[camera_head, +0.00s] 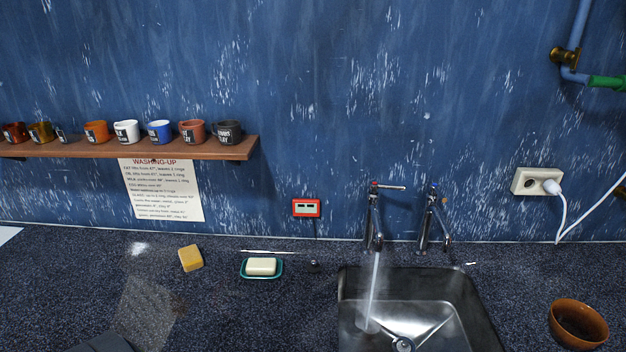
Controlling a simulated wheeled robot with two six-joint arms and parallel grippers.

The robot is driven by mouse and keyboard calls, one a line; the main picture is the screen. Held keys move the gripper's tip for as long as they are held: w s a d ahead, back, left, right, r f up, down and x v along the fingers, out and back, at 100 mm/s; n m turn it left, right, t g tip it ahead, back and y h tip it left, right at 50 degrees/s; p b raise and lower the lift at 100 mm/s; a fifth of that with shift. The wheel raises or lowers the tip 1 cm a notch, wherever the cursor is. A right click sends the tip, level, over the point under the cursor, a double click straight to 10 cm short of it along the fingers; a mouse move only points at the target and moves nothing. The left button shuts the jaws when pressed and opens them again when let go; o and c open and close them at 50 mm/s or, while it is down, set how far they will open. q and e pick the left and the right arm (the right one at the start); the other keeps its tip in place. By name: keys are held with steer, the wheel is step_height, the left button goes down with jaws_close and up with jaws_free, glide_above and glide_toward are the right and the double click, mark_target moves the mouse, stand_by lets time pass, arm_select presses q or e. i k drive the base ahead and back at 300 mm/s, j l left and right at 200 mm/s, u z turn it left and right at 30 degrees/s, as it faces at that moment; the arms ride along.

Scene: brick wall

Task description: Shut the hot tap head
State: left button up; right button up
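The hot tap (374,225) is a chrome tap behind the left part of the sink, with a red mark on its head. Its lever head (388,187) points to the right. A stream of water (373,285) runs from its spout into the sink (345,282). A second chrome tap (428,225) stands to its right, and no water shows under it. Neither of my grippers shows in the head view. A dark grey shape cuts into the bottom left edge; I cannot tell what it is.
A green soap dish (246,272) with soap (262,267) and a yellow sponge (190,258) lie left of the sink. A brown bowl (562,318) stands to the right. A socket with a plug (524,182) and a mug shelf (100,150) are on the wall.

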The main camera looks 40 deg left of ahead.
mark_target(374, 186)
steer(key=u, duration=0.85)
